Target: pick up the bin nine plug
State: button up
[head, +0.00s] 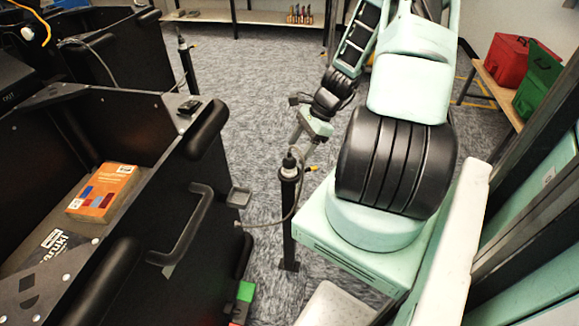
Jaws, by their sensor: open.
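A dark plug with a pale collar (289,163) stands upright on top of a black post (289,215) in the middle of the head view. A grey cable runs from it, and an orange-yellow piece sticks out at its right. No bin number is readable on it, so I cannot confirm that it is the bin nine plug. My gripper (295,146) reaches down just above and behind this plug, pale and small in the view. It is open and holds nothing visible. The fingertips overlap the plug's top in the picture; I cannot tell whether they touch it.
Black bins with handles (190,225) fill the left side, one holding an orange box (103,193). A second post with a similar plug (183,45) stands farther back. A bench at the right carries red (507,60) and green (540,80) bags. Carpet between is clear.

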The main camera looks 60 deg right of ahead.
aim_at(292, 157)
jog(key=shift+a+x, duration=0.25)
jog(key=shift+x, duration=2.7)
jog(key=shift+r, duration=0.1)
jog(key=c, duration=1.2)
